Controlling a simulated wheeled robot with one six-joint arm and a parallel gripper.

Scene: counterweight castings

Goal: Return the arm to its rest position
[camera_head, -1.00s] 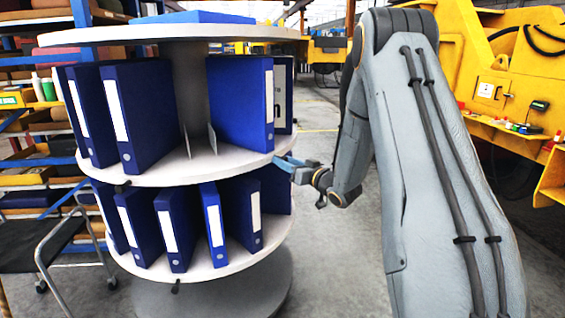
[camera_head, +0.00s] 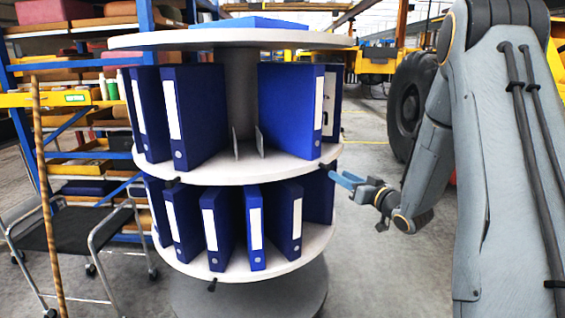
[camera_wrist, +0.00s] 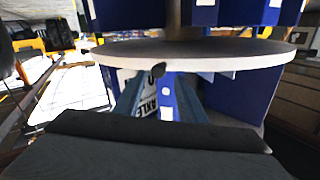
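My gripper (camera_head: 345,180) shows in the head view just right of the round shelf's middle plate, with pale blue fingers pointing left toward its edge. In the wrist view two blue fingers (camera_wrist: 162,98) stand apart, with a white lettered patch and blue surface visible between them. I cannot tell how far off that patch is. I see no object held. The carousel (camera_head: 200,170) of round white plates bears blue binders (camera_head: 293,105) on its middle tier and more binders (camera_head: 255,228) on its lower tier. My arm stands bent at the right of the head view.
A blue binder or folder (camera_head: 248,22) lies flat on the top plate. A cart (camera_head: 75,230) and a rack of boxes (camera_head: 80,165) stand at the left. A large black tyre (camera_head: 408,105) and yellow machinery stand behind my arm. Grey floor is open right of the carousel.

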